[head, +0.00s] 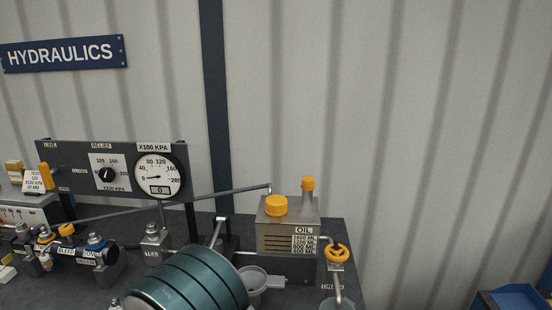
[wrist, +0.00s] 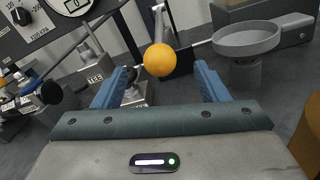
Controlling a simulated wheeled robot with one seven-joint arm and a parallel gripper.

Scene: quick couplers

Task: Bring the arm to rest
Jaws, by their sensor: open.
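My gripper (wrist: 160,82) is open, its two blue fingers apart in the wrist view. An orange ball knob (wrist: 159,60) shows between and just beyond the fingertips; I cannot tell whether either finger touches it. A thin rod runs right from near the ball toward a grey round cup (wrist: 247,42). In the head view, a teal banded part of my arm (head: 190,285) covers the bench's front middle. My fingers and the orange ball are hidden there.
On the bench stand a gauge panel (head: 115,152), an oil tank (head: 275,238) with orange caps, an orange handwheel (head: 337,253) and couplers (head: 75,252) at left. A long grey bar (head: 200,197) crosses above the bench. A blue bin (head: 515,298) is lower right. Space above is clear.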

